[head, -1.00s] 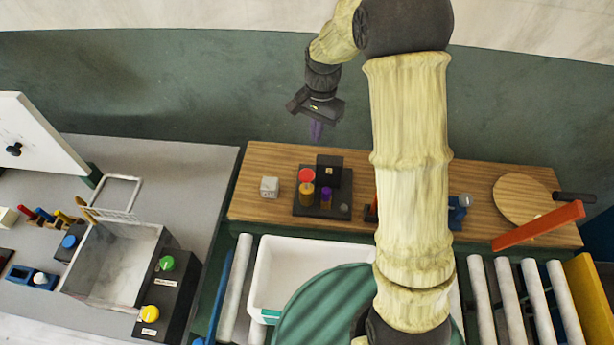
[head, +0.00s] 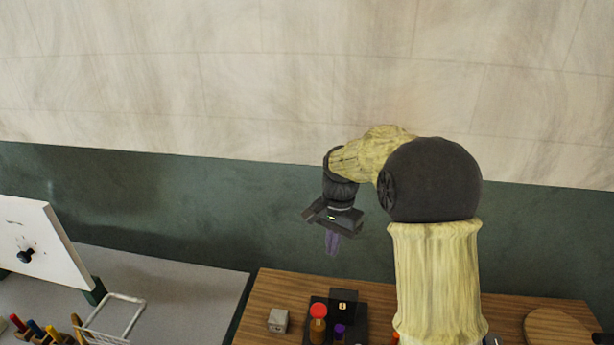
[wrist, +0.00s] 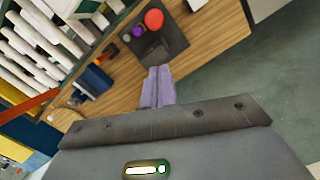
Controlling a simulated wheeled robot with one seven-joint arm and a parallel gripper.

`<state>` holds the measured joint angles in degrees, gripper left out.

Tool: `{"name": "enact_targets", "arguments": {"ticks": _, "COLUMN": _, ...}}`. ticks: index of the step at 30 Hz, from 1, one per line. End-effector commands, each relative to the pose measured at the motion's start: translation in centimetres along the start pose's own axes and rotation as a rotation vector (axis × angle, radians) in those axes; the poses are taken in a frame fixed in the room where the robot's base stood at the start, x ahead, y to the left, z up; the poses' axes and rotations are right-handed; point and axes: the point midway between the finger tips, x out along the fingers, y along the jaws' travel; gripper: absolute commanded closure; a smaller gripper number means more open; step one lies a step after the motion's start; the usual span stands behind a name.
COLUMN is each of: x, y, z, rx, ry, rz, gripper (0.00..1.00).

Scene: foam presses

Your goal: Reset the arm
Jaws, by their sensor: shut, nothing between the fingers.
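My gripper (head: 332,243) hangs from my bent arm with its purple fingers pointing down, above the back of the wooden counter (head: 268,302). In the wrist view its fingers (wrist: 158,84) lie together, shut and empty. It touches nothing that I can see. My upper arm hides part of the counter to the right.
A small grey cube (head: 278,320) sits left of the press unit. A round wooden board (head: 556,328) lies at the right. A white panel (head: 40,248) and a wire basket handle (head: 118,315) stand at the left. The wall behind is bare.

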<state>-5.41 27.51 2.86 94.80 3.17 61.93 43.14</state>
Motion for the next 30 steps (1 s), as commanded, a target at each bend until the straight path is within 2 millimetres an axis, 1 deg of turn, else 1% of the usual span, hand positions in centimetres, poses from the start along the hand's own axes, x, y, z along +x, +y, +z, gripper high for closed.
{"name": "enact_targets", "arguments": {"ticks": 4, "x": 0.4, "y": 1.2, "z": 0.4, "rx": -0.038, "ry": 0.019, "rz": -0.009, "gripper": 1.0}}
{"name": "enact_targets", "arguments": {"ticks": 8, "x": 1.3, "y": 3.6, "z": 1.4, "rx": -0.126, "ry": 0.061, "rz": -0.024, "gripper": 1.0}}
{"name": "enact_targets", "arguments": {"ticks": 14, "x": 3.2, "y": 8.6, "z": 3.7, "rx": -0.306, "ry": 0.152, "rz": -0.045, "gripper": 1.0}}
{"name": "enact_targets", "arguments": {"ticks": 21, "x": 5.8, "y": 14.5, "z": 7.5, "rx": -0.521, "ry": 0.262, "rz": -0.049, "gripper": 1.0}}
{"name": "enact_targets", "arguments": {"ticks": 24, "x": 6.7, "y": 16.3, "z": 8.9, "rx": -0.592, "ry": 0.298, "rz": -0.046, "gripper": 1.0}}
{"name": "enact_targets", "arguments": {"ticks": 27, "x": 7.2, "y": 17.2, "z": 9.6, "rx": -0.633, "ry": 0.319, "rz": -0.043, "gripper": 1.0}}
{"name": "enact_targets", "arguments": {"ticks": 30, "x": 7.3, "y": 17.5, "z": 9.8, "rx": -0.646, "ry": 0.325, "rz": -0.041, "gripper": 1.0}}
